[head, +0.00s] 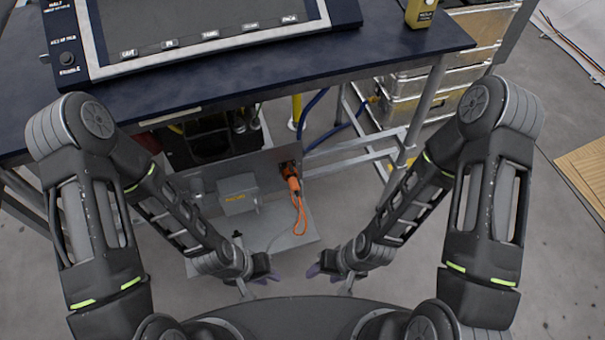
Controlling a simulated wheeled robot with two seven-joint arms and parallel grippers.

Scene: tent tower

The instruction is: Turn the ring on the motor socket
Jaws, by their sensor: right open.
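An orange connector (290,173) with a looped orange cable (300,218) is on the upright grey panel (262,165) under the table. It may be at the motor socket, but the ring is too small to make out. My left gripper (262,276) is low in front of my body, below and left of the orange cable. Its fingers are too small and dark to show whether they are open. My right gripper (323,270) is open, low and just right of the left one. Both are apart from the orange connector.
A dark blue table (400,42) with a control panel (190,25) spans above the unit. A grey box (238,194) sits on the panel left of the connector. Table legs and rails (350,168) and metal drawers (430,90) stand to the right.

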